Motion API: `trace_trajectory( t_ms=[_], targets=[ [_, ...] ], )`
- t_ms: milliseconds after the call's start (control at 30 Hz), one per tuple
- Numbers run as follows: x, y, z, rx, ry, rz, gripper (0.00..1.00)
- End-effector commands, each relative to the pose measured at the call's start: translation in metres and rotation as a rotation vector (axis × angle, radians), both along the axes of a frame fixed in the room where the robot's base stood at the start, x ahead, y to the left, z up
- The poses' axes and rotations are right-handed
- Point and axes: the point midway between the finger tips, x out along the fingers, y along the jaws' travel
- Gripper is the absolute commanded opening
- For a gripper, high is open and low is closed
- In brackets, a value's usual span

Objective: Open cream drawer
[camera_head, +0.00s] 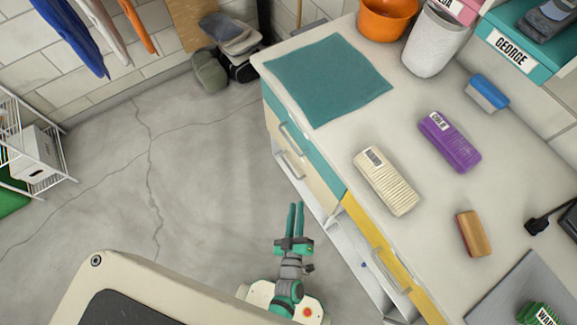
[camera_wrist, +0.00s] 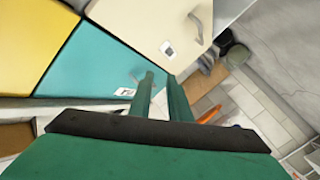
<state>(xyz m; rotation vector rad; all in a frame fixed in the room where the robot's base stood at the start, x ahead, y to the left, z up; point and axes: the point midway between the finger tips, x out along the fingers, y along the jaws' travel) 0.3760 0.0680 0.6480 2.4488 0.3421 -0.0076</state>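The cream drawer (camera_head: 312,181) is in the counter's front, below the teal drawer (camera_head: 325,172), and looks shut. Its grey bar handle (camera_head: 291,167) faces the open floor. In the wrist view the cream drawer (camera_wrist: 140,20) fills the top middle, with a curved handle (camera_wrist: 197,29) and a small white label. My gripper (camera_head: 296,206) is in front of the counter, apart from the cream drawer and to the right of its handle. In the wrist view my gripper (camera_wrist: 160,76) has its two green fingers apart, with nothing between them.
The yellow drawer (camera_head: 380,250) is right of the teal one, above an open white shelf space. The countertop holds a teal mat (camera_head: 328,78) and several brushes. The floor (camera_head: 190,190) left of the counter is clear. A wire rack (camera_head: 40,155) stands far left.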

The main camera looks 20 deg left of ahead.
Motion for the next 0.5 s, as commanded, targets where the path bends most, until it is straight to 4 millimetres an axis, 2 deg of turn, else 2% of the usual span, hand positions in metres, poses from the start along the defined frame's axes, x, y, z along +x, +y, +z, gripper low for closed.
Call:
trace_trajectory(
  t_ms=[33, 200, 400, 500],
  targets=[
    [0.019, 0.005, -0.016, -0.044, -0.012, 0.036, 0.17],
    [0.067, 0.026, -0.065, -0.193, -0.03, 0.177, 0.17],
    [0.106, 0.039, -0.106, -0.317, -0.033, 0.312, 0.17],
    [0.116, 0.042, -0.117, -0.35, -0.031, 0.354, 0.17]
  ],
)
